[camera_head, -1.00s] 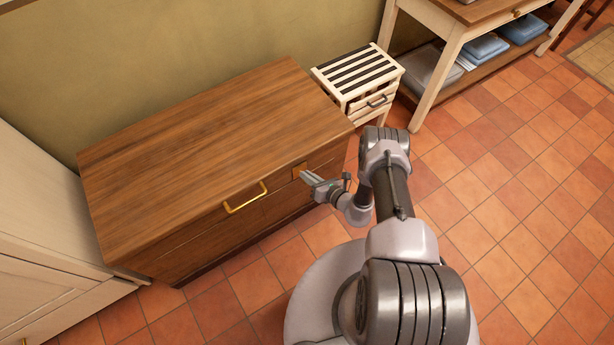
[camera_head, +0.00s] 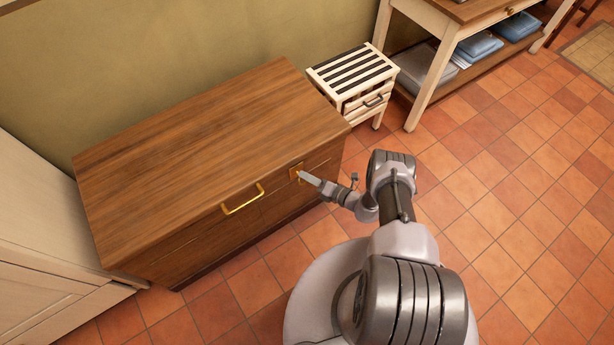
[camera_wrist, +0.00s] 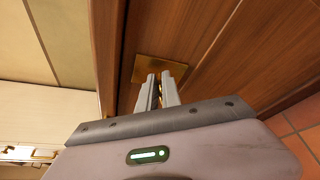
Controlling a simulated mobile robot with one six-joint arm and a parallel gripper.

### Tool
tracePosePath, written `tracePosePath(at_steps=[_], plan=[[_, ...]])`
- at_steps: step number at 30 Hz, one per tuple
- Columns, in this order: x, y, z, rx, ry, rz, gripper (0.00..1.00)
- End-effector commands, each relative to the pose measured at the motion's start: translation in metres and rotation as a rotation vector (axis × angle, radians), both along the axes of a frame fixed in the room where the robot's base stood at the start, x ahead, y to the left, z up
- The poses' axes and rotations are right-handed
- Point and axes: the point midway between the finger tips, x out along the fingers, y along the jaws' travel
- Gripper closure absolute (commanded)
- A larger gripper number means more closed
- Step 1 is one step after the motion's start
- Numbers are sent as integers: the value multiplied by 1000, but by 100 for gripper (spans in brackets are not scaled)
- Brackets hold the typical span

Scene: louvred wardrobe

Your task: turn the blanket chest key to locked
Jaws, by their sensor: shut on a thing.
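The blanket chest (camera_head: 200,155) is a brown wooden box with its lid down and a brass handle (camera_head: 243,199) on the front edge. A brass lock plate (camera_head: 296,171) sits on the front, to the right of the handle; it also shows in the wrist view (camera_wrist: 150,68). My gripper (camera_head: 301,175) is at the lock plate, its fingers pointing at it. In the wrist view my gripper (camera_wrist: 161,78) is shut on the key (camera_wrist: 159,88), of which only a thin sliver shows between the fingers. The key's turn angle is hidden.
A small slatted white stand (camera_head: 352,75) with a drawer is close to the chest's right end. A pale cabinet (camera_head: 45,240) stands at the left. A table (camera_head: 440,60) with folded cloths is at the back right. Tiled floor (camera_head: 520,200) is clear at the right.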

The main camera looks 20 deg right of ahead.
Motion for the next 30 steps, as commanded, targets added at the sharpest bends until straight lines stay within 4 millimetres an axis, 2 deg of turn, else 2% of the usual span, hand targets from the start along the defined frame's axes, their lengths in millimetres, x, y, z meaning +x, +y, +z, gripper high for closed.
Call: tracePosePath(at_steps=[14,15,18,27,30], plan=[[-1,1,-1,12,7,2,100],[-1,1,-1,12,7,2,88],[-1,1,-1,11,6,1,70],[-1,0,0,12,5,0,70],[-8,-7,3,11,4,-3,70]])
